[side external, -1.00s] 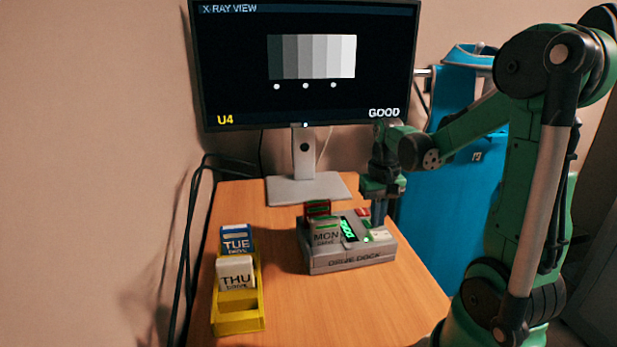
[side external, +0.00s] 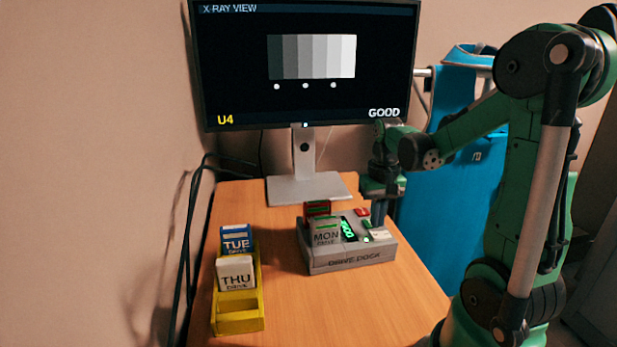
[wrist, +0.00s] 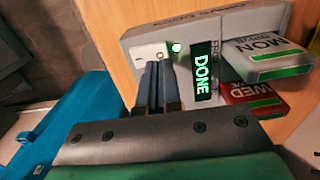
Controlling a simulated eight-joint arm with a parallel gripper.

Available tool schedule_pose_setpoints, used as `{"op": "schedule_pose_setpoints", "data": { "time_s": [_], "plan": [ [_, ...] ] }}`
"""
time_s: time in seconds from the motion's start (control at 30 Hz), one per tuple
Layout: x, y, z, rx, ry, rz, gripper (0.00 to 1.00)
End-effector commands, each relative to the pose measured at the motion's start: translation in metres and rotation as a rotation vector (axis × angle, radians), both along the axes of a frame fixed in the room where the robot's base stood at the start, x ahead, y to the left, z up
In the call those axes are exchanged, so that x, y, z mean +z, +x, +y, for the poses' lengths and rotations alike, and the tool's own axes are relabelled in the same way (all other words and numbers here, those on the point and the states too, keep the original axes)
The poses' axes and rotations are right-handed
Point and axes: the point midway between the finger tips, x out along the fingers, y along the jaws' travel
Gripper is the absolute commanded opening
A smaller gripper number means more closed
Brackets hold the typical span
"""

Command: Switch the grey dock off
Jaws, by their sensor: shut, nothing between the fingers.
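The grey drive dock (side external: 350,262) stands on the desk. Its slots hold a grey MON drive (side external: 326,232) and a red WED drive (wrist: 258,97). Its display (wrist: 204,70) reads DONE in green, and a green light (wrist: 176,47) glows beside it. A white switch plate (wrist: 148,53) with a small O mark sits at the dock's end. My gripper (side external: 380,222) points down over that end of the dock. In the wrist view my gripper (wrist: 158,66) is shut and empty, its tips close to the switch plate. They hide part of it, and I cannot tell whether they touch.
A yellow tray (side external: 238,322) at the left holds a blue TUE drive (side external: 236,240) and a white THU drive (side external: 236,272). A monitor (side external: 305,70) on a stand shows an x-ray view reading GOOD. Blue fabric (side external: 435,220) hangs at the right. Bare desk lies in front of the dock.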

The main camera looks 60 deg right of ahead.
Motion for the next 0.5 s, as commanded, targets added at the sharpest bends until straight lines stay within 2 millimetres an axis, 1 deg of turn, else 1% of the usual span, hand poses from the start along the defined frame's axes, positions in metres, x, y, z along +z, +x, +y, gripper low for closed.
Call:
{"op": "schedule_pose_setpoints", "data": {
  "time_s": [0.5],
  "plan": [
    [-0.0059,0.0002,-0.0002,0.000,0.000,0.000,0.00]
  ]
}}
